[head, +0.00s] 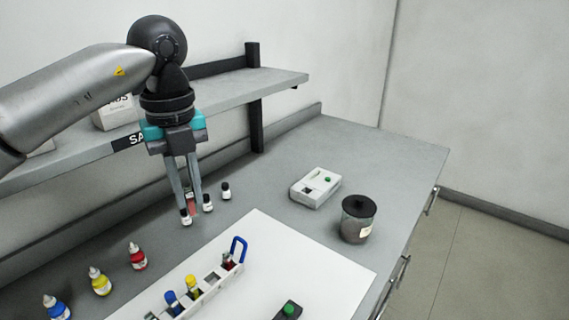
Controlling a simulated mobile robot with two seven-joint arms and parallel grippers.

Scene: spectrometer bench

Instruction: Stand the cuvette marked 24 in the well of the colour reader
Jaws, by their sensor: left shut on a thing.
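My left gripper (197,210) points down over the back left of the bench. Its fingers are shut on a slim reddish cuvette (191,206); any number on it is too small to read. I cannot tell whether its lower end touches the bench. A white box (304,196) with a dark opening and a green button, seemingly the colour reader, stands apart to the right of the gripper. No cuvette can be made out standing in its opening. My right gripper is not in view.
A small black-capped vial (226,191) stands just right of the gripper. A dark-lidded jar (357,220) is right of the box. A white rack (212,288) with coloured cuvettes and a blue handle is in front. Dropper bottles (137,257) stand left. The shelf (235,95) overhangs behind.

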